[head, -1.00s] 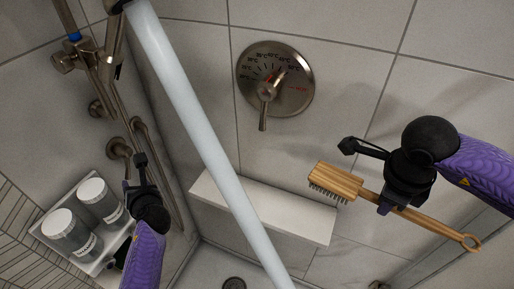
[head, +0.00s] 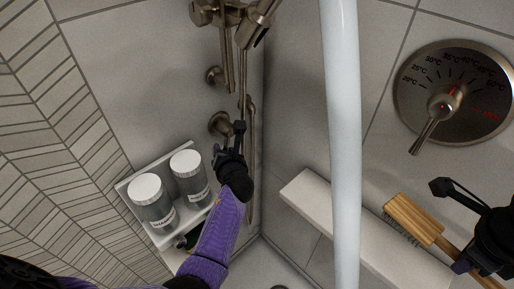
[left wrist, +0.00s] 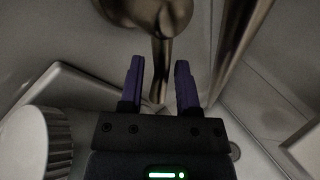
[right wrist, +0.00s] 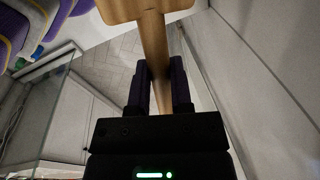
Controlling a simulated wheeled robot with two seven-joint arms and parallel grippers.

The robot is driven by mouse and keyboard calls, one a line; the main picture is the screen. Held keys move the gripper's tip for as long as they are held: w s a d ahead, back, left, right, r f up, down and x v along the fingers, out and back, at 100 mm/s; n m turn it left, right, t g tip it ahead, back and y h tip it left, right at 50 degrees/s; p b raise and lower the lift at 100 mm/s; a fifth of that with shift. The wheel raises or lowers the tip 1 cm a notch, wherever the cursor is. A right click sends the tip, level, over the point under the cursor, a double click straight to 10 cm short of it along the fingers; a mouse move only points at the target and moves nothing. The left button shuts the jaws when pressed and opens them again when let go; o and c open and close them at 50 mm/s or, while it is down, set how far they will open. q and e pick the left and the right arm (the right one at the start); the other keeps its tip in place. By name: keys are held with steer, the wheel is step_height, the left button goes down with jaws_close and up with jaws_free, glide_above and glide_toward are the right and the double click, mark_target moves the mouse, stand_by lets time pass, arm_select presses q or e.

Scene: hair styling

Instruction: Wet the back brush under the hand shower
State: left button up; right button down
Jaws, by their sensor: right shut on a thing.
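The wooden back brush (head: 415,218) is at the lower right of the head view, bristles facing down. My right gripper (right wrist: 160,88) is shut on its handle (right wrist: 156,55), and my right arm's gripper body hides part of it in the head view. A thick pale column (head: 341,140), which looks like running water, drops left of the brush, apart from it. A metal shower fitting (head: 256,27) is at the top; I cannot tell if it is the hand shower. My left gripper (head: 237,138) is open by the wall pipes, with a metal rod (left wrist: 161,68) showing between its fingers (left wrist: 159,82).
A round temperature dial (head: 455,95) with a lever is on the right wall. A white ledge (head: 310,197) runs below the brush. A caddy (head: 128,187) with two bottles (head: 153,205) stands left of my left gripper.

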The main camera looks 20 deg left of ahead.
arm_select(q)
jaws_close()
stand_by(1.2)
